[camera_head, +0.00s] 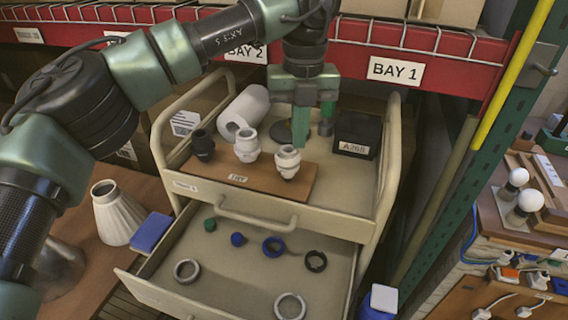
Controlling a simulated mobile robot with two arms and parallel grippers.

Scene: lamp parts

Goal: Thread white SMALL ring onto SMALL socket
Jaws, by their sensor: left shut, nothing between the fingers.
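My left gripper (302,138) points down over the cart top, just behind a wooden board (223,182). Its fingers are shut and empty. On the board stand a black socket (203,146), a white socket (246,147) and another white socket (287,163) nearest the gripper. I cannot tell for sure which socket is the small one. In the open drawer lie a white ring (176,270) at the left and another white ring (279,300) at the front; the left one looks smaller. My right gripper is not in view.
The drawer (232,284) also holds a blue ring (266,249), a black ring (309,265), and small blue (238,239) and green (210,225) parts. A lampshade (116,216) stands left; a green post rises right.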

